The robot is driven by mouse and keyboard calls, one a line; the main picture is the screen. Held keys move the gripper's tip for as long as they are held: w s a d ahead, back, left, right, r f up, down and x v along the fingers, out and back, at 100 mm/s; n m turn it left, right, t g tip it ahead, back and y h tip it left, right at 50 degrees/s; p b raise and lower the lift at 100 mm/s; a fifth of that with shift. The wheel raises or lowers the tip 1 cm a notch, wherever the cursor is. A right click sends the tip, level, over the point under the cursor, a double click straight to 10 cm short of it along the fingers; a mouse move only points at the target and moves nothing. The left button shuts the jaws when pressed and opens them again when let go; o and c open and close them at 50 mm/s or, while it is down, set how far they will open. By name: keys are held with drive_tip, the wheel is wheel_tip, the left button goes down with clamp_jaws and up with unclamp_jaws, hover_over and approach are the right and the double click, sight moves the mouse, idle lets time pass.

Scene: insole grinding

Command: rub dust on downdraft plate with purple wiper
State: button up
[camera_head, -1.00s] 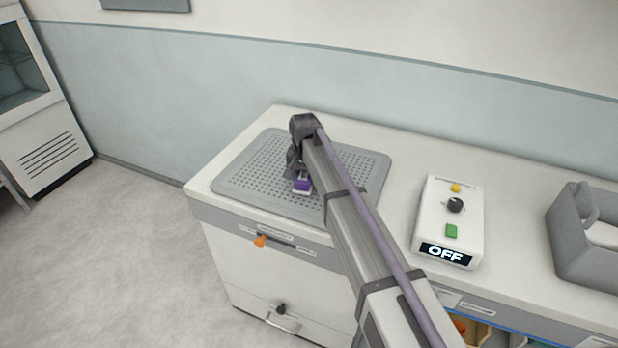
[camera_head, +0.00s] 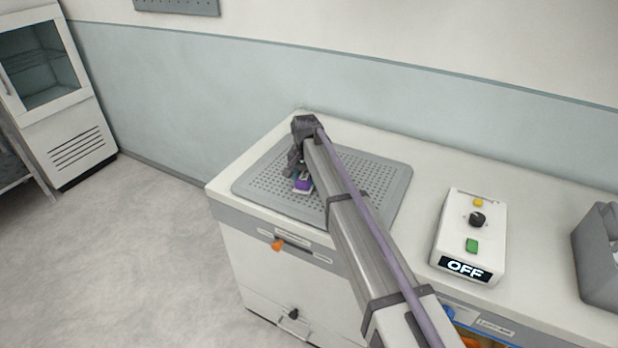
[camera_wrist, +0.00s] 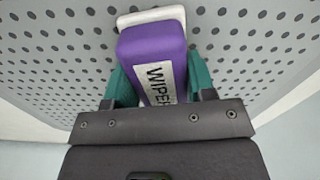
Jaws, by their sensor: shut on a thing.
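The purple wiper (camera_wrist: 150,48) has a white base edge and a label that reads "WIPER". My gripper (camera_wrist: 160,85), with green fingers, is shut on it. In the head view the purple wiper (camera_head: 303,184) is at the near-left part of the downdraft plate (camera_head: 262,185), below my gripper (camera_head: 301,174). The plate is grey and perforated, and it fills the background of the wrist view (camera_wrist: 60,50). I cannot tell whether the wiper touches the plate. No dust can be made out on the visible plate. My arm hides part of the plate's right side.
A white control box (camera_head: 470,235) with an "OFF" display stands on the counter (camera_head: 425,165) right of the plate. A grey container (camera_head: 600,255) stands at the far right. An orange knob (camera_head: 278,245) is on the cabinet front. A wall (camera_head: 300,80) runs behind the counter.

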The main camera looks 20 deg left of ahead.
drive_tip(key=shift+r, duration=0.1)
wheel_tip(320, 180, up, 6)
drive_tip(key=p, duration=0.6)
wheel_tip(320, 180, up, 3)
drive_tip(key=p, duration=0.3)
drive_tip(key=shift+d, duration=0.1)
